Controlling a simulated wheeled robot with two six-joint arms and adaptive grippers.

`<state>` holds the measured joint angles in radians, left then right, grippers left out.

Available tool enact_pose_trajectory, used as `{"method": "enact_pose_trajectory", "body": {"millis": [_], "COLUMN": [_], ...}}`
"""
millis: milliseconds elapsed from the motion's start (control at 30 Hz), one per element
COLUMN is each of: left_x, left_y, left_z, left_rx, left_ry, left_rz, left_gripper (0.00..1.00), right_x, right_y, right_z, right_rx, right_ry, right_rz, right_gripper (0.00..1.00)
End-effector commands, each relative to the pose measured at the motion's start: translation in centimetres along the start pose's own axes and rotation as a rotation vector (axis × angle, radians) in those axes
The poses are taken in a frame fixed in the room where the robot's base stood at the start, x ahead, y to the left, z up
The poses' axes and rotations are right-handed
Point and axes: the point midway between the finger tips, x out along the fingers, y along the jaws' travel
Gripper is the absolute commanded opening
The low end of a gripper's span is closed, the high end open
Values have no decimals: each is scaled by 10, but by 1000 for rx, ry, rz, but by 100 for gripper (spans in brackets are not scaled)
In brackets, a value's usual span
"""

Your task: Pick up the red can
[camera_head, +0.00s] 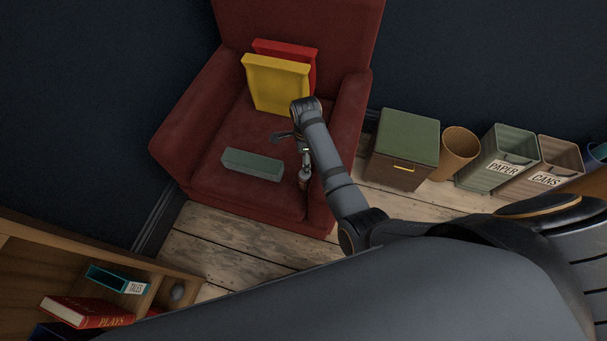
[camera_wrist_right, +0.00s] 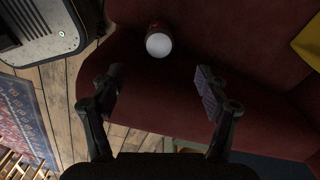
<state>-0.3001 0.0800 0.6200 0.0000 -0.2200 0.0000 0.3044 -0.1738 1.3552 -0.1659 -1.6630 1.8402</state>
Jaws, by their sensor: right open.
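The red can (camera_wrist_right: 156,42) shows in the right wrist view as a dark red cylinder with a pale round top. It is on the red armchair (camera_head: 225,180), near the seat's edge. In the head view my right arm crosses that area and I cannot clearly make out the can. My right gripper (camera_wrist_right: 160,82) is open and empty, pointing down; the can appears between its fingers sideways but further up the picture, with clear gaps on both sides. In the head view the right gripper (camera_head: 293,158) is over the seat. My left gripper is not in view.
A green box-like object (camera_head: 252,164) lies on the seat; yellow (camera_head: 275,85) and red (camera_head: 305,58) cushions lean at the back. A green-lidded box (camera_head: 406,138) and bins labelled PAPER (camera_head: 507,150) and CANS (camera_head: 550,160) stand right. A bookshelf (camera_head: 40,255) is front left.

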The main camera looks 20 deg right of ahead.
Motion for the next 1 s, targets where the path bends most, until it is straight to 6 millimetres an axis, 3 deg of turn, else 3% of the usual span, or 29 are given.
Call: {"method": "enact_pose_trajectory", "body": {"millis": [200, 467, 733, 1000], "left_x": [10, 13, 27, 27], "left_y": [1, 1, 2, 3], "left_z": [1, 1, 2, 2], "left_rx": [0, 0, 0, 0], "left_ry": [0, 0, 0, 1], "left_rz": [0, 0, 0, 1], "left_gripper": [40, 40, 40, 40], "right_x": [38, 53, 96, 103], "right_y": [0, 0, 1, 0], "right_z": [-1, -1, -1, -1], "right_rx": [-1, 0, -1, -1], "right_ry": [2, 1, 1, 0], "right_rz": [1, 0, 2, 0], "right_gripper": [75, 75, 75, 75]}}
